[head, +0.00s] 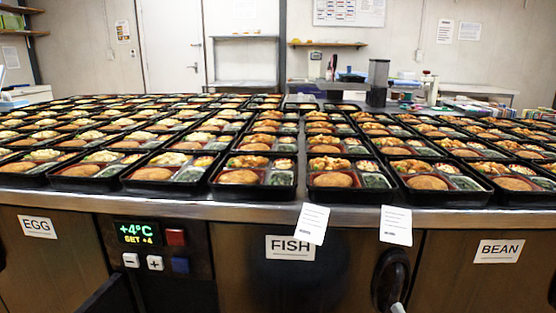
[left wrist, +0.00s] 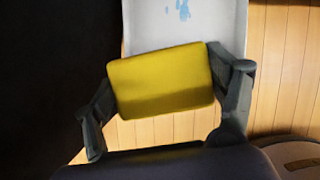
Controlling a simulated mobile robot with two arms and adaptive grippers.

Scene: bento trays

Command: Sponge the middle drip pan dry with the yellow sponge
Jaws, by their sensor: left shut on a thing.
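The yellow sponge (left wrist: 160,88) is held between the two fingers of my left gripper (left wrist: 162,72) in the left wrist view, slightly tilted. Beyond it is a pale grey drip pan (left wrist: 150,33), with blue wet spots (left wrist: 183,10) near the top edge of the picture. The sponge hides part of the pan's near end. I cannot tell whether the sponge touches the pan, or which of the pans this is. The head view shows neither the sponge nor a drip pan. My right gripper is in neither view.
In the head view, many black bento trays (head: 252,198) cover the counter (head: 185,209). Below are fronts labelled EGG (head: 37,227), FISH (head: 290,248) and BEAN (head: 497,251), and a control panel (head: 139,233). A wooden plank floor (left wrist: 285,70) shows beside the pan.

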